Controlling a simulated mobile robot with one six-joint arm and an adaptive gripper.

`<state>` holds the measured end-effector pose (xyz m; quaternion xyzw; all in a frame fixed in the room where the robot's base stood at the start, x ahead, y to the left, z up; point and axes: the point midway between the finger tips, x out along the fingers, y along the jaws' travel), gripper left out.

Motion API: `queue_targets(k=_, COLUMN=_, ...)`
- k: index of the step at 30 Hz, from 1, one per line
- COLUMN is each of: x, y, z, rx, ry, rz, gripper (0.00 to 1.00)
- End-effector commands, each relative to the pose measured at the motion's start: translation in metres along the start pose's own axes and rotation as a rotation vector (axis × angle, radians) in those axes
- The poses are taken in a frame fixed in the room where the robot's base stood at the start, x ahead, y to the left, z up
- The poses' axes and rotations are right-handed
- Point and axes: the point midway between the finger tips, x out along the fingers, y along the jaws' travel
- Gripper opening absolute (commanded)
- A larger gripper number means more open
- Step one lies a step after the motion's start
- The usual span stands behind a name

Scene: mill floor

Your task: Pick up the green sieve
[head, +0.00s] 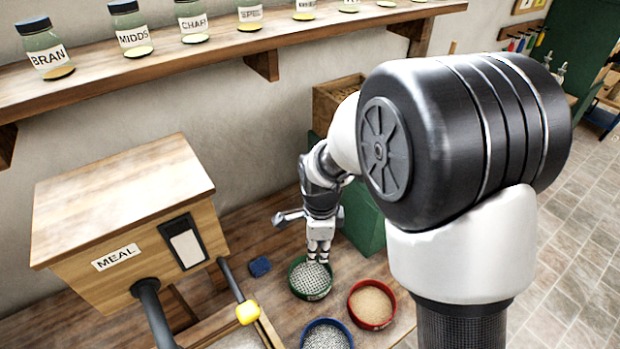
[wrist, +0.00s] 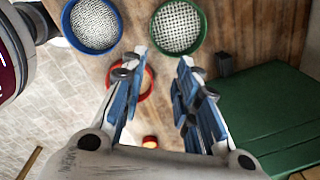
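The green sieve (head: 310,281) has a round green rim and a pale perforated mesh, and lies flat on the wooden bench. My gripper (head: 318,259) points down at the far rim of the green sieve in the head view. In the wrist view my gripper (wrist: 163,58) has its two fingers spread with nothing between the tips, which end close to the green rim. I cannot tell whether they touch it.
A blue sieve (head: 327,337) and a red sieve (head: 371,306) stand close by. A dark blue block (head: 260,266) lies left of the green sieve. A wooden meal bin (head: 130,245) stands at left. A green box (head: 363,226) stands behind my gripper. A jar shelf (head: 190,62) runs above.

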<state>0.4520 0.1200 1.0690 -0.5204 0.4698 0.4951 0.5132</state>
Motion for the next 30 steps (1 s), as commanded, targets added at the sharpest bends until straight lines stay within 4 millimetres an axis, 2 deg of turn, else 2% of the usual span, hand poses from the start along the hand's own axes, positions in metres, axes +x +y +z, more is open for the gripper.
queue_targets(k=1, x=0.017, y=-0.001, z=0.008, rx=0.068, ry=0.006, rz=0.025, gripper=0.29)
queue_targets(k=3, x=0.038, y=-0.003, z=0.016, rx=0.164, ry=0.014, rz=0.044, gripper=0.29)
queue_targets(k=9, x=0.072, y=-0.004, z=0.027, rx=0.311, ry=0.028, rz=0.066, gripper=0.29)
queue_targets(k=14, x=0.097, y=-0.001, z=0.027, rx=0.33, ry=0.031, rz=0.07, gripper=0.29)
queue_targets(k=24, x=0.17, y=0.005, z=0.026, rx=0.328, ry=0.03, rz=0.07, gripper=0.29)
queue_targets(k=30, x=0.193, y=0.005, z=0.026, rx=0.327, ry=0.029, rz=0.067, gripper=0.29)
